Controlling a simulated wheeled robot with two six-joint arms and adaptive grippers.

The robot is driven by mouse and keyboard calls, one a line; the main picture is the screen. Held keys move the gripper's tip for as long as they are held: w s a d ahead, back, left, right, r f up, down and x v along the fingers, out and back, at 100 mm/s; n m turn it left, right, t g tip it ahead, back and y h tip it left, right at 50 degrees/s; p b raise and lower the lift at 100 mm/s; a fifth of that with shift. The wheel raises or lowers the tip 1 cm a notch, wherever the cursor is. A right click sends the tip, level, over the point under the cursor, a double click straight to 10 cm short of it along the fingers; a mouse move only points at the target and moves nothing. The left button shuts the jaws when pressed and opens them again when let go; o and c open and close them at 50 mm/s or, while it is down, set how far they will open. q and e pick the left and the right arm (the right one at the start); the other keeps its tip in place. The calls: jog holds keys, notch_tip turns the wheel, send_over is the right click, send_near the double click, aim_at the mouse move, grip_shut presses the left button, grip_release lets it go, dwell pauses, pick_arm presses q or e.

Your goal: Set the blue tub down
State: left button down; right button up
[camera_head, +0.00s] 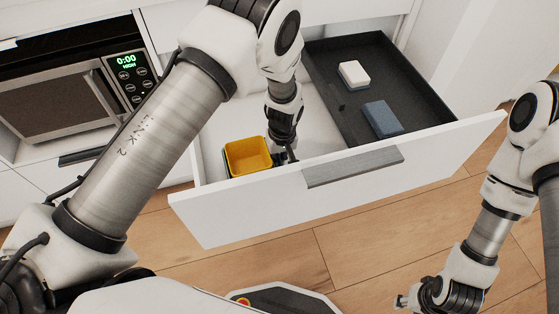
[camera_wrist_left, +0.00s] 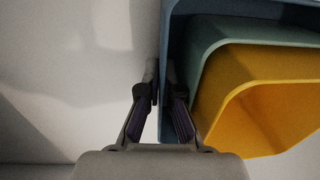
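The blue tub (camera_wrist_left: 182,28) is the outermost of a nested stack in the left wrist view. A teal tub (camera_wrist_left: 215,58) sits inside it and a yellow tub (camera_wrist_left: 270,100) inside that. In the head view the yellow tub (camera_head: 248,157) shows clearly at the drawer's front left; the blue one is mostly hidden. My left gripper (camera_head: 288,156), also in the left wrist view (camera_wrist_left: 162,85), is shut on the blue tub's wall, one finger on each side. Whether the tub touches the drawer floor I cannot tell. My right gripper (camera_head: 402,301) is low at the right, away from the tubs.
The white drawer (camera_head: 240,207) is open, with a grey handle (camera_head: 353,166). A dark tray (camera_head: 325,65) fills its right part, holding a white block (camera_head: 354,74) and a blue-grey block (camera_head: 382,119). A microwave (camera_head: 60,105) stands at left. Drawer floor beside the tubs is bare.

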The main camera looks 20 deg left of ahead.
pick_arm(q)
jog(key=c, duration=1.3)
grip_release()
jog(key=shift+f, duration=0.1)
jog(key=shift+r, duration=0.3)
jog(key=r+p, duration=0.1)
jog(key=r, duration=0.6)
jog(key=r+p, duration=0.1)
jog(key=r, duration=0.3)
jog(key=shift+w+d+r+p, duration=0.3)
jog(key=shift+d+r+p, duration=0.05)
jog(key=shift+d, duration=0.05)
